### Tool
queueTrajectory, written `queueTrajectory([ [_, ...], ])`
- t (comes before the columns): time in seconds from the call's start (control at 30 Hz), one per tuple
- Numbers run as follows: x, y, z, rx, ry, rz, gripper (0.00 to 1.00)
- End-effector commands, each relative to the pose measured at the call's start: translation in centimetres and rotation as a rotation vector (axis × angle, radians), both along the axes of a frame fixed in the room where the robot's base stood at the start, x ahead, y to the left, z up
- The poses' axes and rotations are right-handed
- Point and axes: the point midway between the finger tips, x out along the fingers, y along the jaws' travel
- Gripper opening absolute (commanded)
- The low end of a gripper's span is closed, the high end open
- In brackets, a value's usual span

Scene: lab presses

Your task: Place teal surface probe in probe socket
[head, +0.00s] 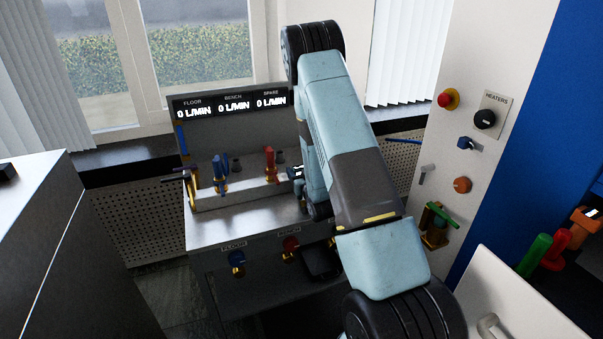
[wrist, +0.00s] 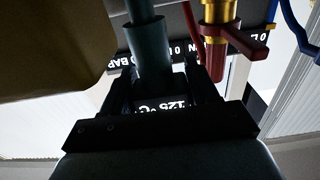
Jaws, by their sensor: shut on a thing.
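In the wrist view, my gripper (wrist: 158,78) has its dark fingers shut on the teal surface probe (wrist: 152,62). The probe is a teal cylinder with a wider lower section, and its upper end runs out of the top of the picture. A lit readout of 125 °C (wrist: 170,104) shows between the fingers; I cannot tell if it belongs to the probe. In the head view my arm hides most of my gripper (head: 298,180), which is at the right side of the bench. The probe is not clear there. I cannot identify the probe socket in either view.
The bench (head: 235,232) carries a panel of flow readouts (head: 232,104), a blue-handled valve (head: 219,175) and a red-handled valve (head: 270,165). The red valve (wrist: 222,40) is close right of the probe in the wrist view. A control wall (head: 470,130) stands right.

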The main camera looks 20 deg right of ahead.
Motion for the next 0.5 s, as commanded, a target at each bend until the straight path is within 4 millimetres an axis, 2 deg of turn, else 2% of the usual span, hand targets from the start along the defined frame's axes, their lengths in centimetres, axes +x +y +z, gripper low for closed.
queueTrajectory([
  [0.37,0.01,0.20,-0.60,-0.001,0.000,0.003,0.29],
  [0.4,0.01,0.19,-0.59,-0.001,0.000,0.003,0.62],
  [0.5,0.00,0.16,-0.58,-0.001,0.000,0.002,0.72],
])
